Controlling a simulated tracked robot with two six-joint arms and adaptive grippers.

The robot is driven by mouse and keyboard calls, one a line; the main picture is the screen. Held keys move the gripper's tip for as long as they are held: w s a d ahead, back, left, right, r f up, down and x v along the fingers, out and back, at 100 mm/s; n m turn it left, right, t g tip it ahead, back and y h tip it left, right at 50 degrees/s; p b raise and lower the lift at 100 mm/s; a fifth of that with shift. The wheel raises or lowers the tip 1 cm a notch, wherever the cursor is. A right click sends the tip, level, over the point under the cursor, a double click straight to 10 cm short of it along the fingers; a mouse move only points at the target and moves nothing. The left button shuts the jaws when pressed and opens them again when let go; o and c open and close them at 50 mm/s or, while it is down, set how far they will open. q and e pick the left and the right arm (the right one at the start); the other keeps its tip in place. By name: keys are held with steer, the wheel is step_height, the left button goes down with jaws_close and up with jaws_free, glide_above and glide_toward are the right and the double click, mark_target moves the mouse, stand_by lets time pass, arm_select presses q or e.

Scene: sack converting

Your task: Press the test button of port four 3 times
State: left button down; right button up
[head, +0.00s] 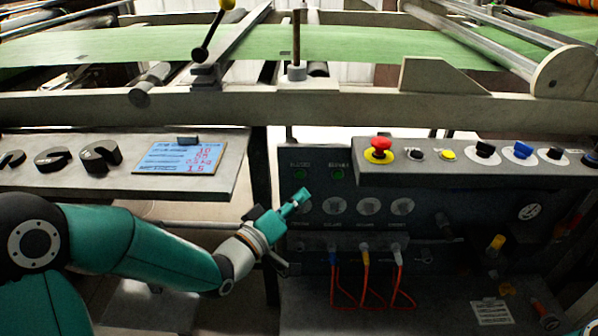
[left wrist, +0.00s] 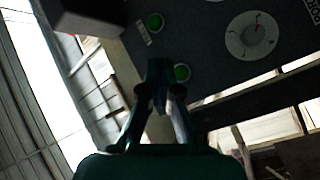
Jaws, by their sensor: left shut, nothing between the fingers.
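The grey control panel (head: 470,190) stands right of centre in the head view. It has two green buttons, a left one (head: 299,173) and a right one (head: 337,173), above a row of round white dials (head: 368,206). Below is a row of ports, three with orange-red cables (head: 334,280); labels are too small to read, so I cannot tell which is port four or its test button. My left gripper (head: 302,194) is shut and empty in front of the leftmost dial, partly covering it.
A ledge on the right carries a red emergency button (head: 380,147) and several knobs. A long beam (head: 330,107) and green web (head: 130,43) lie behind.

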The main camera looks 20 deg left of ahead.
mark_target(300, 175)
arm_select(q)
steer(key=shift+w+a, duration=0.25)
steer(key=shift+w, duration=0.6)
steer(key=shift+w+a, duration=0.25)
steer(key=shift+w, duration=0.6)
steer(key=shift+w, duration=0.1)
steer(key=shift+w+a+b, duration=0.1)
steer(key=shift+w+b, duration=0.2)
steer(key=shift+w+a, duration=0.15)
steer(key=shift+w, duration=0.25)
stand_by(0.7)
stand_by(0.4)
steer(key=shift+s+d+b, duration=0.25)
steer(key=shift+s+b, duration=0.3)
steer(key=shift+s, duration=0.25)
steer(key=shift+s, duration=0.1)
